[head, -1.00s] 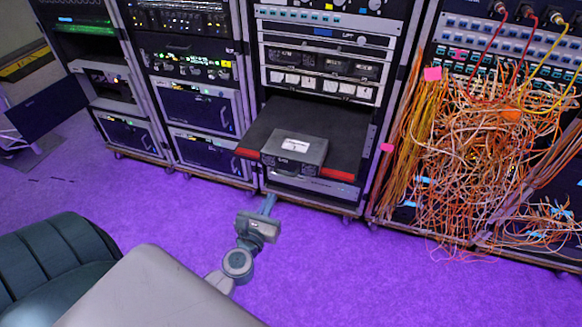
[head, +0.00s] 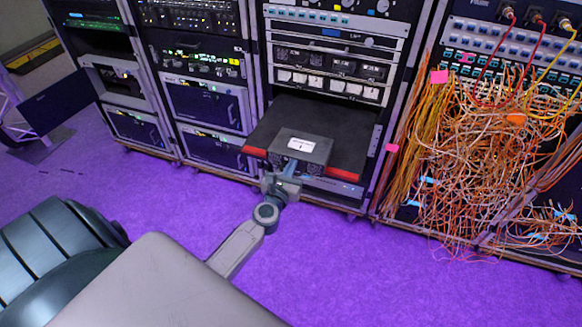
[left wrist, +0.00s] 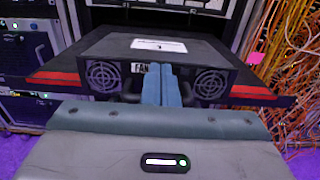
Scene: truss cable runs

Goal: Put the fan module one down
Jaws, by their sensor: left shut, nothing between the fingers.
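The fan module (head: 312,148) is a dark box with a white label on top. It sits on the black pull-out shelf (head: 349,140) with red front edges. In the left wrist view the fan module (left wrist: 112,58) shows two round fan grilles and lettering starting "FAN" on its front. My left gripper (head: 291,168) is at the module's front face, near its middle. Its blue fingers (left wrist: 160,84) are shut together with nothing between them, and they hide part of the front. I cannot tell whether they touch it. My right gripper is not in view.
Rack equipment (head: 330,70) stands above the shelf. Tangled orange and white cables (head: 480,165) hang from the rack at right. More racks (head: 205,105) stand at left. The purple floor (head: 400,285) in front is clear.

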